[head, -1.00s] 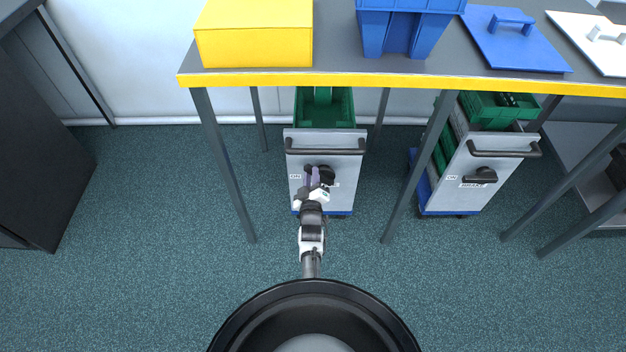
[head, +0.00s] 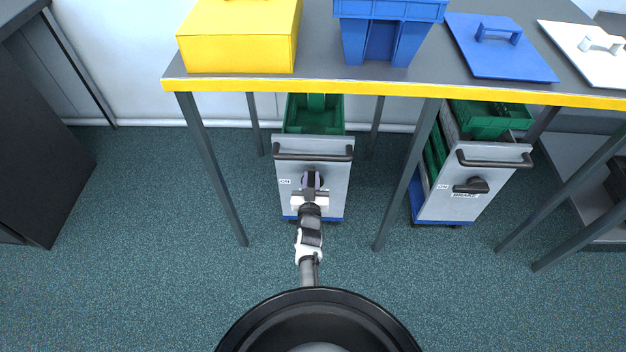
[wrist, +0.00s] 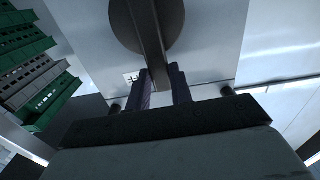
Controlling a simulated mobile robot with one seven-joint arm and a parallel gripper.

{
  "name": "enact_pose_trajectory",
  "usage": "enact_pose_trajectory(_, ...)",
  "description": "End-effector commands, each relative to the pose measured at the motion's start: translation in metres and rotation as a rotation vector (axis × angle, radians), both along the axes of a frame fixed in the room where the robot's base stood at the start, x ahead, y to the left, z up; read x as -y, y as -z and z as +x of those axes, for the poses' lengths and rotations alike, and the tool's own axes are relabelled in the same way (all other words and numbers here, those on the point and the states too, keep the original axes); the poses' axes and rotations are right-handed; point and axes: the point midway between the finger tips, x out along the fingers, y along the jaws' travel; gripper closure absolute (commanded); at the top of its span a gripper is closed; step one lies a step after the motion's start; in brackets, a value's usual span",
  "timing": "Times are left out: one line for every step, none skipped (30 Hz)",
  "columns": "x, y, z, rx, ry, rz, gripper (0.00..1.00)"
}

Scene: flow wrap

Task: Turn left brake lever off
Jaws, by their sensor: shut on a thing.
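The left cart (head: 296,205) has a grey front panel with a dark round brake lever (head: 320,178), mostly hidden behind my gripper (head: 311,178) in the head view. In the wrist view, the lever's dark bar (wrist: 150,45) crosses its round disc (wrist: 172,20) and runs down between the two fingers of my gripper (wrist: 161,78). My gripper is shut on the lever bar. A small "ON" label (head: 285,181) shows left of the lever. The lever's exact angle is hard to tell in the head view.
The left cart, with green crates (head: 315,118) and a black handle (head: 313,154), stands under a yellow-edged table (head: 330,84). Table legs stand on both sides. A similar cart (head: 450,207) stands to the right, its lever (head: 471,186) lying sideways. The floor in front is clear.

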Motion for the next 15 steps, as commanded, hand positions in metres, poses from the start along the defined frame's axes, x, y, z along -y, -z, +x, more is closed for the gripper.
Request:
enact_pose_trajectory(0.0006, -0.0014, 0.0014, 0.002, 0.002, 0.012, 1.0)
enact_pose_trajectory(0.0005, -0.0014, 0.0014, 0.002, 0.002, 0.018, 1.0)
enact_pose_trajectory(0.0003, -0.0014, 0.0014, 0.002, 0.002, 0.025, 1.0)
enact_pose_trajectory(0.0001, -0.0014, 0.0014, 0.002, 0.002, 0.029, 1.0)
enact_pose_trajectory(0.0, -0.0013, 0.0014, 0.002, 0.002, 0.033, 1.0)
enact_pose_trajectory(0.0, -0.0014, 0.0015, 0.002, 0.002, 0.037, 1.0)
enact_pose_trajectory(-0.0001, -0.0013, 0.0015, 0.002, 0.002, 0.039, 1.0)
enact_pose_trajectory(-0.0001, -0.0013, 0.0015, 0.002, 0.002, 0.041, 1.0)
enact_pose_trajectory(-0.0001, -0.0014, 0.0015, 0.002, 0.002, 0.042, 1.0)
enact_pose_trajectory(-0.0001, -0.0013, 0.0015, 0.002, 0.002, 0.043, 1.0)
enact_pose_trajectory(-0.0001, -0.0014, 0.0015, 0.002, 0.002, 0.043, 1.0)
enact_pose_trajectory(-0.0001, -0.0014, 0.0015, 0.002, 0.002, 0.044, 1.0)
enact_pose_trajectory(-0.0001, -0.0014, 0.0015, 0.002, 0.002, 0.044, 1.0)
enact_pose_trajectory(-0.0001, -0.0014, 0.0015, 0.002, 0.002, 0.044, 1.0)
enact_pose_trajectory(-0.0001, -0.0014, 0.0015, 0.002, 0.002, 0.044, 1.0)
